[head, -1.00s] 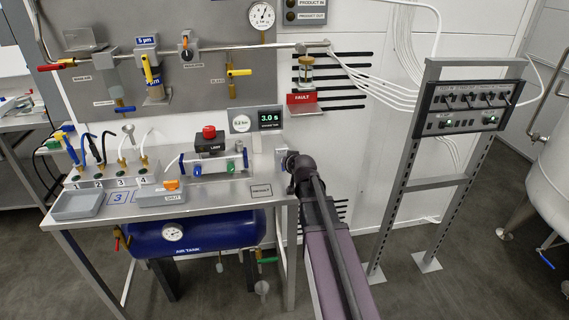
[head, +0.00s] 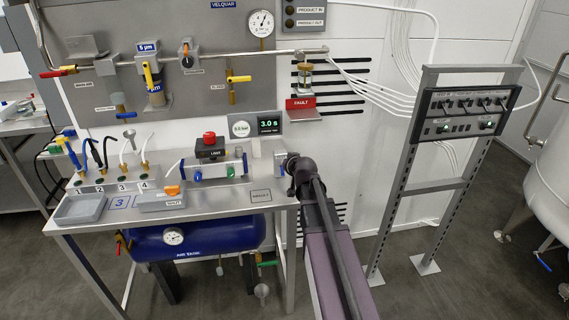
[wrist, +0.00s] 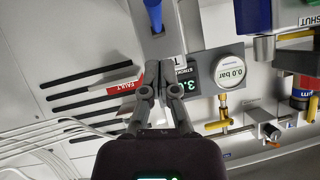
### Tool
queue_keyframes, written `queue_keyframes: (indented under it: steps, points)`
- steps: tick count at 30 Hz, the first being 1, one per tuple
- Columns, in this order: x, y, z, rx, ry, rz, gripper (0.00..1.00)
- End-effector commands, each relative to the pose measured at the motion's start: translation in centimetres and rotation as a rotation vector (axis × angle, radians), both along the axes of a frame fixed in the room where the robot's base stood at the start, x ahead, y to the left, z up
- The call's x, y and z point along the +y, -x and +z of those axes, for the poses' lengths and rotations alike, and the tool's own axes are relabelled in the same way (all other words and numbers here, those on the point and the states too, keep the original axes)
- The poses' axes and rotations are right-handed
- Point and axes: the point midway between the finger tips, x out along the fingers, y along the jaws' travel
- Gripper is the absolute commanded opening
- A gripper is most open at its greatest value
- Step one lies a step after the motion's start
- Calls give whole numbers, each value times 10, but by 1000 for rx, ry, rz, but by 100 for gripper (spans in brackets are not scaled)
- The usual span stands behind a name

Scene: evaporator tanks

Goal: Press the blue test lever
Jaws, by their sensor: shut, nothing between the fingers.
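A blue lever (wrist: 153,14) shows at the top edge of the wrist view, cut off by the frame. It stands at a grey metal bracket with a partly hidden label starting with "T". My gripper (wrist: 161,70) is shut and empty, its fingertips over the bracket, a little below the blue part in the picture. I cannot tell whether they touch the bracket.
A pressure display (head: 240,129) and a timer reading 3.0 s (head: 268,122) stand left of my gripper. A metal rack with a switch panel (head: 465,112) stands to the right. White tubes cross the wall between them.

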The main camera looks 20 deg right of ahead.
Motion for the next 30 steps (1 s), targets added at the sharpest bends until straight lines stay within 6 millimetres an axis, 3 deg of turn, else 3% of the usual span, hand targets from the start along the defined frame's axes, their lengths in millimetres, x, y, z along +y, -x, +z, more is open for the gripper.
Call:
queue_keyframes:
  steps: [5, 15, 21, 30]
  points:
    - [-1, 6, 20, 0, 0, 0, 0]
    - [1, 66, 34, -1, 0, -2, 0]
    - [2, 90, 41, 0, 0, -1, 0]
    - [3, 102, 44, 0, 0, 0, 0]
